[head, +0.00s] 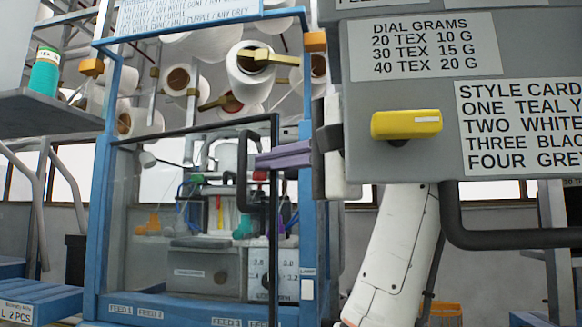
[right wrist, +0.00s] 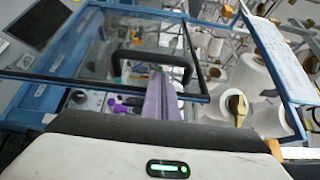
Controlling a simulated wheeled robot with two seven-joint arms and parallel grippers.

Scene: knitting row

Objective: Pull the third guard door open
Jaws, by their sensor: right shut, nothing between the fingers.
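The guard door (head: 130,215) is a clear pane in a thin black frame on a blue machine. Its free edge passes in front of the blue sill, so it looks ajar. A black loop handle (head: 243,175) sits near that edge; it also shows in the right wrist view (right wrist: 150,56). My right gripper (head: 258,160) has purple fingers, shut with nothing between them. In the right wrist view the fingers (right wrist: 159,75) reach the handle loop, inside or just beside its bar; contact is unclear. I cannot read which door is the third. My left gripper is out of view.
A grey panel (head: 400,90) with a yellow dial (head: 406,124) fills the upper right. White yarn cones (head: 250,75) hang above the door. A grey box (head: 205,270) stands behind the pane.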

